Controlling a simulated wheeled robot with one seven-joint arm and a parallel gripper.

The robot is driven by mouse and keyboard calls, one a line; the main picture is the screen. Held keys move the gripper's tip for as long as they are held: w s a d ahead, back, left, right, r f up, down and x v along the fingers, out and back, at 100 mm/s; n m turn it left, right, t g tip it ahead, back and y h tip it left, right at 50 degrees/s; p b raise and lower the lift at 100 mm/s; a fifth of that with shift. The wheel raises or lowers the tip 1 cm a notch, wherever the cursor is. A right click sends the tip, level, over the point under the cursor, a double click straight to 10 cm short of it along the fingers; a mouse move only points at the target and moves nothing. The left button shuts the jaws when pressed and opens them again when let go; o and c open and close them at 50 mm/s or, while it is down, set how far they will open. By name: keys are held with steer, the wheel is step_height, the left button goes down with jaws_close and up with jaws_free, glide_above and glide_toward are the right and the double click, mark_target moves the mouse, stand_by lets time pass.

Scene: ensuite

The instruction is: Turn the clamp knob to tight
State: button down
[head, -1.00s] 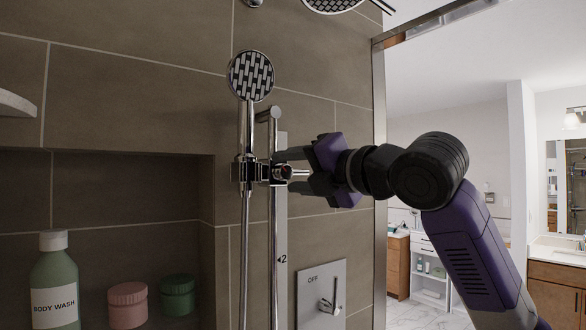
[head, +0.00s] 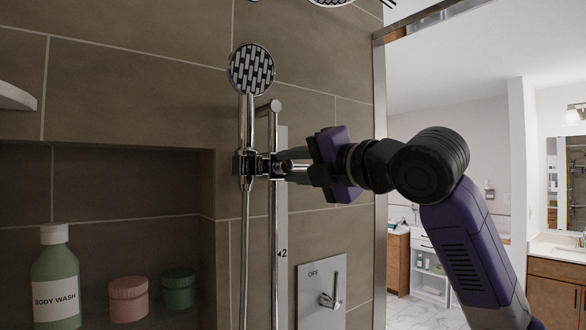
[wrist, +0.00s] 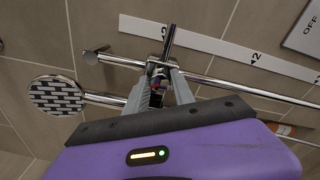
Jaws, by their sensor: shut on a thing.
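The chrome clamp (head: 262,167) sits on the vertical slide rail (head: 274,225) and holds the hand shower (head: 251,69). Its knob (head: 285,166) sticks out on the right, mostly hidden by my fingers. My gripper (head: 286,168) reaches in from the right, its fingers shut on the knob. In the wrist view, the knob (wrist: 158,80) shows small and dark, with a bit of red, between the two grey fingers of my gripper (wrist: 163,76). I cannot read the knob's tightness from these frames.
A valve plate (head: 321,293) marked OFF, with a lever, is on the wall below right. A niche at left holds body wash (head: 56,278), a pink jar (head: 128,300) and a green jar (head: 178,290). A metal frame post (head: 380,170) stands behind my wrist.

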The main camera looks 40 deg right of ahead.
steer(key=m+b, duration=0.1)
steer(key=m, duration=0.3)
steer(key=shift+f, duration=0.15)
steer(key=m, duration=0.4)
steer(key=m+h, duration=0.1)
steer(key=m, duration=0.4)
steer(key=shift+t, duration=0.3)
steer(key=shift+m, duration=2.1)
steer(key=shift+a, duration=0.1)
steer(key=c, duration=1.1)
jaws_free()
